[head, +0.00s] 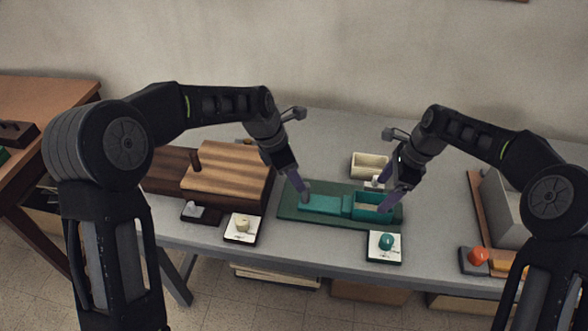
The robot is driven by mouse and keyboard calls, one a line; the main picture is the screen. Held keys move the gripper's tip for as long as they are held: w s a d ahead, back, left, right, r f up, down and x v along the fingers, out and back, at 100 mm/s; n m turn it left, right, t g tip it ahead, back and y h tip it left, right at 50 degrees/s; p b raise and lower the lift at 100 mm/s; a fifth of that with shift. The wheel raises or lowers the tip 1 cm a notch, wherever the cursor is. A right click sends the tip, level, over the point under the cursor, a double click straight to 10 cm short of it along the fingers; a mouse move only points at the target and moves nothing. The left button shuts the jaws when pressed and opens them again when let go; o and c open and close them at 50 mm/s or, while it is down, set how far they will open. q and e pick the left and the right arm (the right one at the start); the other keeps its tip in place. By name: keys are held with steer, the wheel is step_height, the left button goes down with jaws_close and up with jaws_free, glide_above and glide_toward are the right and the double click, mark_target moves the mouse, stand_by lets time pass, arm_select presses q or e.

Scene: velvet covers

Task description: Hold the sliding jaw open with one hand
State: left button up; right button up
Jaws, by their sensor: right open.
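A dark green base (286,213) lies on the grey table, with a long teal slab (320,204) on its left part and an open teal box-like frame (372,218) on its right part. Which teal part is the sliding jaw I cannot tell for sure. My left gripper (304,192) points down at the slab's left end; whether it touches, and whether its fingers are apart, is unclear. My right gripper (384,200) is open and reaches down at the right side of the teal frame. A small white piece (376,181) shows just behind it, partly hidden.
A cream open box (368,165) stands behind the base. A striped wooden block (228,178) is at left. White tiles hold a cream knob (242,225) and a teal knob (386,241) in front. A grey box (503,207) and an orange knob (477,256) are at right.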

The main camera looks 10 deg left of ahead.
arm_select(q)
steer(key=shift+w+a+r, duration=0.1)
steer(key=shift+w+r, duration=0.2)
steer(key=shift+w, duration=0.05)
steer(key=x, duration=1)
steer(key=shift+w, duration=0.1)
steer(key=shift+c, duration=0.3)
jaws_close()
steer(key=shift+a, duration=0.2)
stand_by(0.6)
